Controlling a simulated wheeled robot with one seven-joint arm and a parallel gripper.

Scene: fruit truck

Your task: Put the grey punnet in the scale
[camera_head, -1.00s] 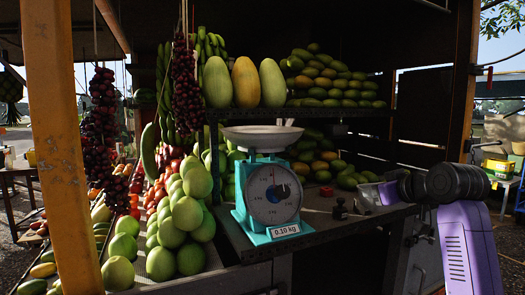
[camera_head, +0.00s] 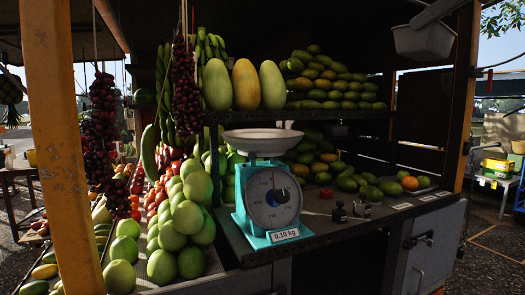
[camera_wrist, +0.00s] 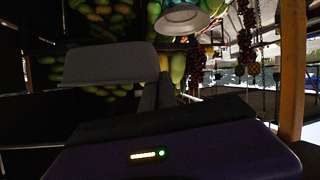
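The grey punnet (camera_head: 423,42) hangs high at the upper right in the head view, level with the top shelf. My gripper (camera_head: 428,17) is shut on its rim; only a dark part of the gripper shows at the frame's top edge. In the wrist view the punnet (camera_wrist: 110,64) is large and close. The turquoise scale (camera_head: 268,196) stands on the counter, left of and well below the punnet. Its white pan (camera_head: 262,139) looks empty, and its label reads 0.10 kg. The pan also shows at the top of the wrist view (camera_wrist: 182,20).
Green fruit (camera_head: 186,215) is piled close to the scale's left. A shelf (camera_head: 300,113) of fruit is behind it. Hanging red bunches and an orange post (camera_head: 56,150) stand left.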

